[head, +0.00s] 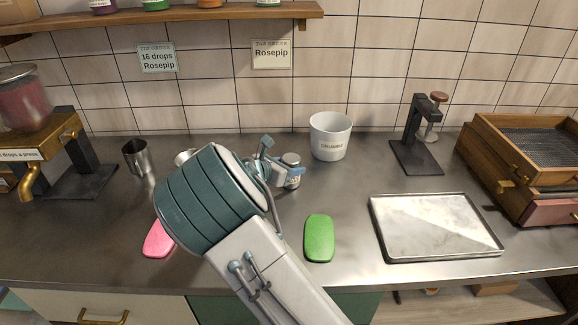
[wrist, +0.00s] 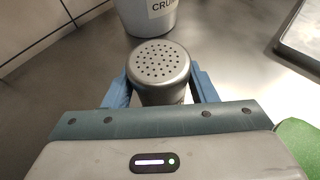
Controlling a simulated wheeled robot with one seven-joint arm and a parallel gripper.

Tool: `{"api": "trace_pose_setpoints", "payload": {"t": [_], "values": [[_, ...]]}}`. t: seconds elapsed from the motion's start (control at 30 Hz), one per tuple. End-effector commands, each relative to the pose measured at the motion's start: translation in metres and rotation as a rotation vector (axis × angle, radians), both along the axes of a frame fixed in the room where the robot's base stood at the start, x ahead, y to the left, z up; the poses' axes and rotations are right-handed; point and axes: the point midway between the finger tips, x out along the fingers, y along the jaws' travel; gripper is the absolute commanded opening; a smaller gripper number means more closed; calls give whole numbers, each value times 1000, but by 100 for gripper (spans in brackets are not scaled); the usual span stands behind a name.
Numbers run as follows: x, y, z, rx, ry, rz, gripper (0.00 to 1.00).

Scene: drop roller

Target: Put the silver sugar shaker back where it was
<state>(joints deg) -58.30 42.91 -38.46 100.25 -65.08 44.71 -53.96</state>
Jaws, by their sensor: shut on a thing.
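The silver sugar shaker (head: 291,171) has a domed lid with many small holes, clearest in the wrist view (wrist: 160,64). It stands upright on or just above the metal counter; I cannot tell which. My gripper (head: 280,170) is shut on it, with one blue finger on each side of its body, as the wrist view also shows (wrist: 160,90). The shaker is in front of the white crumbs bucket (head: 331,137), apart from it. Its lower part is hidden by the gripper in the wrist view.
A green sponge-like block (head: 319,238) and a pink one (head: 158,240) lie in front. A metal tray (head: 435,228) lies right, by a wooden drawer box (head: 530,165) and a black press stand (head: 416,140). A metal cup (head: 137,157) and a brass dispenser (head: 40,140) are left.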

Motion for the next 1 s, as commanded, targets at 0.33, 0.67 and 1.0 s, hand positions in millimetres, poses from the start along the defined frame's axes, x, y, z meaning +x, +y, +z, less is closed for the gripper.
{"api": "trace_pose_setpoints", "payload": {"t": [0.33, 0.67, 1.0], "values": [[0, 0, -4, 0, 0, 0, 73], [-4, 5, 3, 1, -1, 2, 73], [-50, 50, 29, 3, 0, 3, 73]]}}
